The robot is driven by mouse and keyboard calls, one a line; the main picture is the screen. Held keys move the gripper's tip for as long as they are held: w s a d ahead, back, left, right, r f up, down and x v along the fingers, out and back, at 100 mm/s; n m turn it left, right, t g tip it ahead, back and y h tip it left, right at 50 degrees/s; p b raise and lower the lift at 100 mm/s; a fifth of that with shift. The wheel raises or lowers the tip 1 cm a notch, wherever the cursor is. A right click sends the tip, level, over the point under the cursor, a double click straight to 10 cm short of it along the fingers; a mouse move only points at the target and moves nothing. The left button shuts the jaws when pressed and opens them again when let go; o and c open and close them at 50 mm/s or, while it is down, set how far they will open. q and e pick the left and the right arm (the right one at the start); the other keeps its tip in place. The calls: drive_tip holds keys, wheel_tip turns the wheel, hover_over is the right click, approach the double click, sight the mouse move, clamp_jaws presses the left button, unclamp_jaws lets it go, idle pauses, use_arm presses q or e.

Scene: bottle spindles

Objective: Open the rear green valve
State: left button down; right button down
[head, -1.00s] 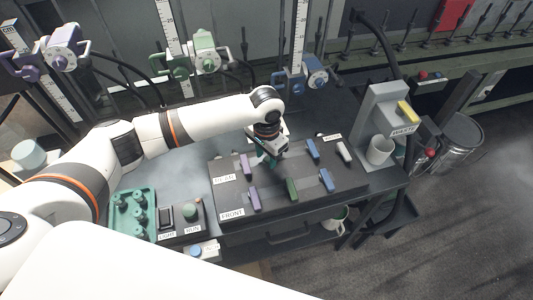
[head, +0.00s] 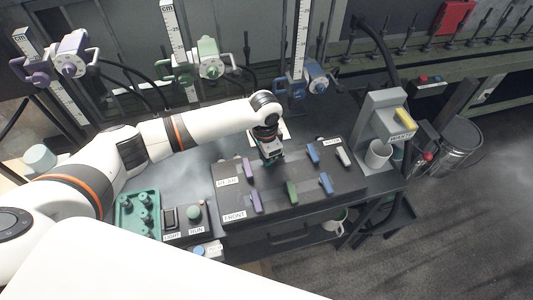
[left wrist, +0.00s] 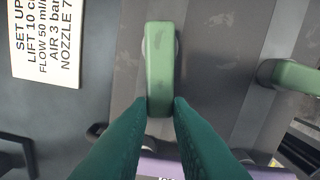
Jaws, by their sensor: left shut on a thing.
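The rear green valve handle (left wrist: 160,65) lies lengthwise up and down in the left wrist view, with its round base partly showing near the upper end. My left gripper (left wrist: 160,106) has its teal fingers shut on the lower end of this handle, one on each side. In the head view my left gripper (head: 271,158) points down at the rear row and hides the rear green handle. The front green handle (head: 291,193) stands clear of it; in the left wrist view this handle (left wrist: 293,76) lies about crosswise to the gripped one. My right gripper is not in view.
Purple (head: 249,168) and blue (head: 312,153) handles flank the gripper in the rear row, with a pale handle (head: 343,156) farther right. Front purple (head: 256,202) and blue (head: 325,183) handles are close. A green tray (head: 137,235) and a dispenser (head: 383,117) stand at the sides.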

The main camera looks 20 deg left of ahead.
use_arm(q)
drive_tip(key=shift+w+a+m+p, duration=0.15)
drive_tip(key=shift+w+m+p, duration=0.05)
drive_tip(key=shift+m, duration=0.35)
drive_tip(key=shift+w+a+m+p, duration=0.1)
drive_tip(key=shift+w+m+p, duration=0.1)
drive_tip(key=shift+m, duration=0.35)
drive_tip(key=c, duration=1.3)
unclamp_jaws()
drive_tip(key=shift+r, duration=0.1)
wheel_tip(320, 180, up, 12)
drive_tip(key=shift+f+b, duration=0.1)
drive_tip(key=shift+b, duration=1)
drive_tip(key=shift+s, duration=0.1)
